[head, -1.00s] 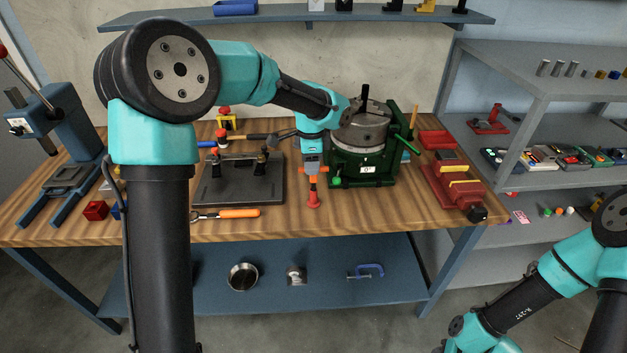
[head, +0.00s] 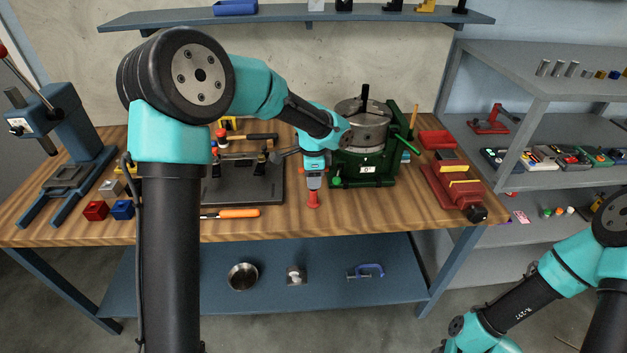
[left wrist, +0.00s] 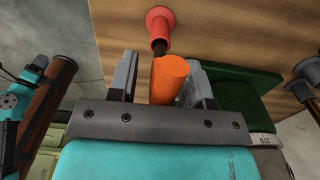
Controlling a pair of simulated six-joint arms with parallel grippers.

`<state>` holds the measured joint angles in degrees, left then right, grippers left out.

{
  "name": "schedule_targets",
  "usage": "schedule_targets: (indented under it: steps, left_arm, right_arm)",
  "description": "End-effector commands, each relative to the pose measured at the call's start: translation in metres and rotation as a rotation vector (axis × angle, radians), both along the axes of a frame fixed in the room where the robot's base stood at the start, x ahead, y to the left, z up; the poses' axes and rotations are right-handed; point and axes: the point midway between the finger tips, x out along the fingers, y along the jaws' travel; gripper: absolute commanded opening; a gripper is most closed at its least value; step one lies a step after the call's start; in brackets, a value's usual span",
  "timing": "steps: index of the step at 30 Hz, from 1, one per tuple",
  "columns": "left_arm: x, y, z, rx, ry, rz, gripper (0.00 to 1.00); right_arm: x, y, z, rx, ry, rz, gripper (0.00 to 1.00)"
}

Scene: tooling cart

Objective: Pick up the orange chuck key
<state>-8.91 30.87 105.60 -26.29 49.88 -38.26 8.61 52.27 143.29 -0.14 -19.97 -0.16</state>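The orange chuck key (left wrist: 170,80) shows in the left wrist view as an orange handle between my left fingers, with a dark shaft behind it. The shaft meets a red flared piece (left wrist: 160,25) on the wooden bench. In the head view this red piece (head: 313,199) shows just below my left gripper (head: 314,186), which hides the orange handle. My left gripper (left wrist: 162,78) is open around the handle. A gap shows on the handle's left side; whether the right finger touches it is unclear. My right arm is at lower right, its gripper out of view.
The green rotary table (head: 365,168) stands close to the right of my left gripper. A dark plate fixture (head: 245,188) lies to the left, with an orange-handled tool (head: 238,213) before it. A red vise (head: 455,190) is at right. The bench front is mostly clear.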

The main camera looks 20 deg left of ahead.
Motion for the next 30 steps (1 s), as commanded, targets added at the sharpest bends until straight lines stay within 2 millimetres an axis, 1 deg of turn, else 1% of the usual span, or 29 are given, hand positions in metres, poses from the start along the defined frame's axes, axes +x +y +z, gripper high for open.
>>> schedule_targets:
  steps: [1, 2, 12, 14, 26, 30]
  left_arm:
    - [0.000, 0.000, 0.000, 0.000, 0.000, 0.000, 0.40]
    - [0.000, 0.000, 0.000, 0.000, 0.000, 0.000, 0.37]
    - [0.000, 0.000, 0.000, 0.000, 0.000, 0.000, 0.05]
    - [0.000, 0.000, 0.000, 0.000, 0.000, 0.000, 0.00]
    - [0.000, 0.000, 0.001, 0.000, -0.001, 0.000, 0.00]
    - [0.001, 0.000, 0.010, -0.001, -0.004, 0.001, 0.00]
  right_arm:
    - [0.000, 0.000, 0.000, 0.000, 0.000, 0.000, 0.39]
    - [0.000, 0.000, 0.000, 0.000, 0.000, 0.000, 0.39]
    - [0.000, 0.000, 0.000, 0.000, 0.000, 0.000, 0.39]
    - [0.000, 0.000, 0.000, 0.000, 0.000, 0.000, 0.39]
    - [0.000, 0.000, 0.000, 0.000, 0.000, 0.000, 0.39]
    - [0.000, 0.000, 0.000, 0.000, 0.000, 0.000, 0.39]
